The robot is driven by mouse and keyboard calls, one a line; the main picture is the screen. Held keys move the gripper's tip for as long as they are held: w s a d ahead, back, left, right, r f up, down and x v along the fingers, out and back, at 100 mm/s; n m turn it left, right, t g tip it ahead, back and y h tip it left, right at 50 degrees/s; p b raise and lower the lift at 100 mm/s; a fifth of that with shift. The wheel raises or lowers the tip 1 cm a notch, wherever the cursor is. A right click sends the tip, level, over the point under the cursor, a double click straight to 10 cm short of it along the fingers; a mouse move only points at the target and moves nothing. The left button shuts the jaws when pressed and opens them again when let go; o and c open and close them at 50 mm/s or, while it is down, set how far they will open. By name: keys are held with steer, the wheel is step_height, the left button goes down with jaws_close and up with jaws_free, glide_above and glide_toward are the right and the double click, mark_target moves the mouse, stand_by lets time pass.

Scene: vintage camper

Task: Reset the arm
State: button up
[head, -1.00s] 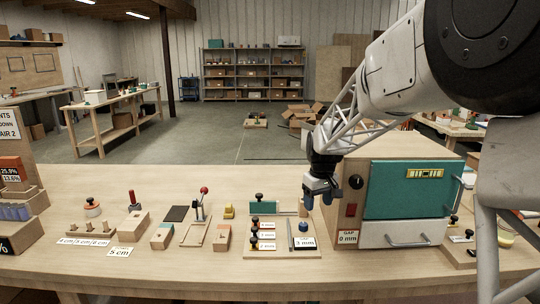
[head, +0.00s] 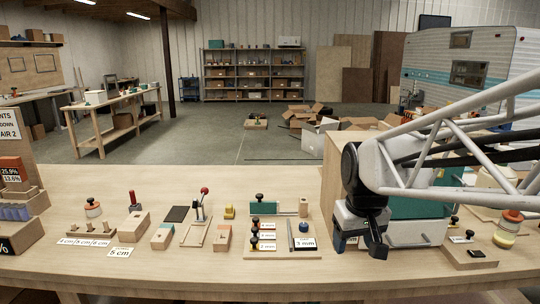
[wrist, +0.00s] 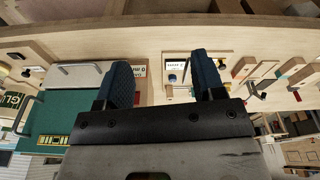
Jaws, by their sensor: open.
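My gripper (head: 358,240) is in front of the teal-fronted wooden cabinet (head: 330,165) at the right of the bench. It is low, tilted and empty, and its two dark fingers are apart. The cabinet's teal door (wrist: 65,112) and pale drawer (wrist: 75,76) show left of the fingers there. I cannot tell whether the gripper touches the cabinet.
A jar with an orange lid (head: 507,232) stands at far right. The back strip of bench left of the cabinet is clear.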

steer(key=s+f+m, duration=0.1)
steer(key=s, duration=0.7)
steer(key=s+f+m, duration=0.1)
steer(key=s+f, duration=0.1)
steer(key=s, duration=0.6)
steer(key=shift+d+f+t, duration=0.25)
steer(key=shift+d+t, duration=0.15)
steer(key=shift+d, duration=0.05)
